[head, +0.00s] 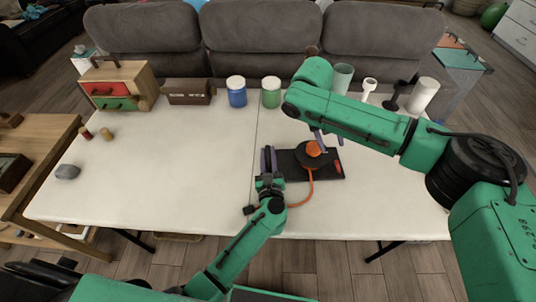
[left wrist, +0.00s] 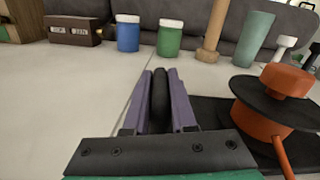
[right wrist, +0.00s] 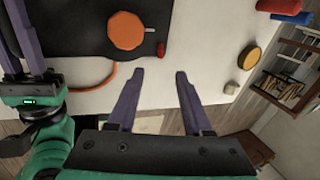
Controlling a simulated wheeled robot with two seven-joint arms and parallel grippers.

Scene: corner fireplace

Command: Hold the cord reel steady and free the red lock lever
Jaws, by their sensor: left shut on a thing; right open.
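The cord reel (head: 313,155) sits on a black base plate (head: 334,175) near the table's front, with an orange hub (left wrist: 289,80) and an orange cord trailing left. The small red lever (right wrist: 161,48) lies at the plate's edge in the right wrist view; it is a red spot (head: 338,167) in the head view. My left gripper (head: 268,157) is shut on an upright black handle (left wrist: 160,95) beside the reel at its left. My right gripper (right wrist: 158,76) is open and empty, near the reel and lever; its fingers are partly hidden by its arm in the head view.
Blue (head: 237,92) and green (head: 271,92) jars, a brown box (head: 188,92) and a teal cup (head: 342,78) line the table's back. A drawer box (head: 118,85) stands back left. A grey sofa is behind.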

